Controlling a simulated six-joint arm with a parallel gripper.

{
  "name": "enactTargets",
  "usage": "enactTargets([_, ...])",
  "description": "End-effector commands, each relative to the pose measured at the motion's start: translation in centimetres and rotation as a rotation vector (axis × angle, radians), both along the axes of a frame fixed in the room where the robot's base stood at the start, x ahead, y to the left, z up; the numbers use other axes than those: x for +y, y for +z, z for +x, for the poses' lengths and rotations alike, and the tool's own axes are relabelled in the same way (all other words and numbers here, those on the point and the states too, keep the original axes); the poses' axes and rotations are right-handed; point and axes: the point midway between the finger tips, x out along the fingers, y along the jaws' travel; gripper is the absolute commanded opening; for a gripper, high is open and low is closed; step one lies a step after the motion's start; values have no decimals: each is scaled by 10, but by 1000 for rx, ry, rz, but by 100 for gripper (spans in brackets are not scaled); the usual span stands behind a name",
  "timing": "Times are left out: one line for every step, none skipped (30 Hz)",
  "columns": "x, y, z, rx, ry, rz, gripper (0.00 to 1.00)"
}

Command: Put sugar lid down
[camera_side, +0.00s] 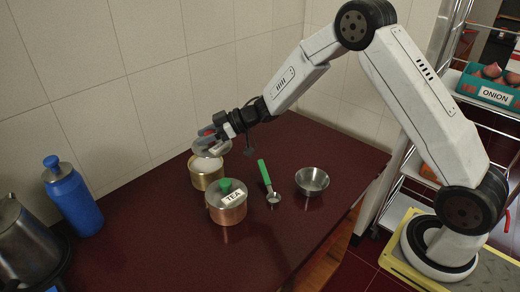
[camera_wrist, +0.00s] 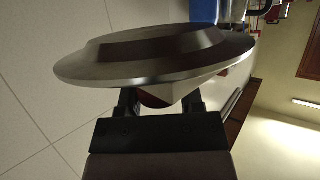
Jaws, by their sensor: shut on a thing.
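The sugar lid (camera_side: 212,149) is a grey metal disc with a red knob. My gripper (camera_side: 222,128) is shut on it and holds it tilted over the brass pot (camera_side: 207,177). In the wrist view the lid (camera_wrist: 150,50) fills the upper middle, its broad face and rim showing in front of my gripper (camera_wrist: 160,100). The lid hides part of the brass pot's top in the side view, and I cannot tell whether the two touch.
Close in front stands a copper pot (camera_side: 228,211) labelled TEA, with a green-knobbed lid. A green-handled scoop (camera_side: 265,174) and a metal bowl (camera_side: 312,181) are to its right. A blue bottle (camera_side: 73,198) and a metal jug (camera_side: 27,245) stand at left. The dark red table (camera_side: 150,240) is clear in front.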

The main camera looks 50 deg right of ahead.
Motion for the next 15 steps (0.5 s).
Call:
enactTargets([1,-6,4,0,0,0,0])
enactTargets([1,-10,7,2,1,0,0])
enactTargets([1,-13,10,0,0,0,0])
enactTargets([2,-17,13,1,0,-1,0])
enactTargets([2,-19,15,0,0,0,0])
enactTargets([2,-23,18,0,0,0,0])
enactTargets([2,-25,20,0,0,0,0])
enactTargets([2,-28,22,0,-1,0,0])
enactTargets([3,-30,24,0,-1,0,0])
enactTargets([3,-32,26,0,-1,0,0])
enactTargets([3,-33,27,0,-1,0,0])
enactTargets([3,-34,28,-1,-1,-1,0])
enactTargets([3,-35,29,-1,-1,-1,0])
enactTargets([3,-35,29,-1,-1,-1,0])
enactTargets([3,-36,30,-1,-1,-1,0])
